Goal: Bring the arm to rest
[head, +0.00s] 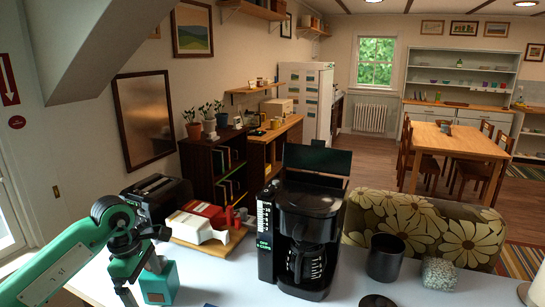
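My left arm comes in from the left, green with black joints, bent over the near left of the white counter (222,278). The dark hand end of my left gripper (150,262) shows small and partly hidden at the end of the arm, beside a teal box (160,284). I cannot tell whether its fingers are apart or whether it touches the box. My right gripper is not in view.
A black coffee maker (307,222) with its lid up stands mid-counter. Red and white appliances (198,222) on a wooden board and a black toaster (158,195) stand behind the arm. A dark mug (384,258) and a speckled block (438,274) are at right.

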